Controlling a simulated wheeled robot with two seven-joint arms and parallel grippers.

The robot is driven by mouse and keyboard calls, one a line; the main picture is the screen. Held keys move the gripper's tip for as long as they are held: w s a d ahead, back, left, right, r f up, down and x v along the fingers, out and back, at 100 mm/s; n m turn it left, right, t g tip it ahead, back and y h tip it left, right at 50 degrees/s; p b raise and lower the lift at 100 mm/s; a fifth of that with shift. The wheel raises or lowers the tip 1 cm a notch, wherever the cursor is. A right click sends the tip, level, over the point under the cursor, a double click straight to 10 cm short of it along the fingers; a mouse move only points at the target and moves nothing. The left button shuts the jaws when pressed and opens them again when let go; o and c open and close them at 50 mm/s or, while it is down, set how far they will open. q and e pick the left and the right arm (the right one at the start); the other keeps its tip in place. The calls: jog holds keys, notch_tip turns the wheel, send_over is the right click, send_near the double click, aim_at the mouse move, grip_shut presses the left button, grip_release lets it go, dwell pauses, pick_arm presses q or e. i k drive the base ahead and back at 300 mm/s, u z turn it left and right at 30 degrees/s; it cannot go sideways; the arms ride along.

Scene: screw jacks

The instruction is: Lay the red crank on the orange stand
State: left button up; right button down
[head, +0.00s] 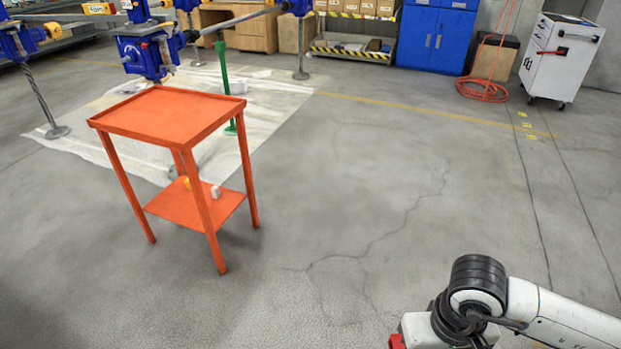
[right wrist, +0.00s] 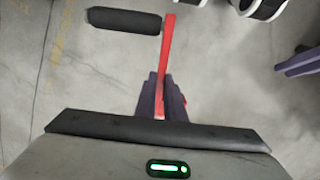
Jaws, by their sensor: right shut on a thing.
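The red crank (right wrist: 167,50) shows in the right wrist view as a red arm with a black cylindrical handle (right wrist: 124,21) at its far end, pointing left. My right gripper (right wrist: 161,96) is shut on the red arm, with its dark fingers on either side. The orange stand (head: 168,114) is left of centre in the head view, with an empty rimmed top and a lower shelf. My right arm is at the lower right of that view, well apart from the stand. A small red patch (head: 396,342) shows there; I cannot tell whether it is the crank. My left gripper is out of view.
The lower shelf (head: 170,207) holds small yellow and white items. Behind the stand are a pale sheet (head: 100,120), a blue screw jack (head: 146,50) and a green post (head: 222,80). A white cart (head: 560,60) stands far right. The floor between stand and right arm is clear.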

aim_at(160, 111)
jog(key=u, duration=0.75)
jog(key=i, duration=1.9)
jog(key=u, duration=0.65)
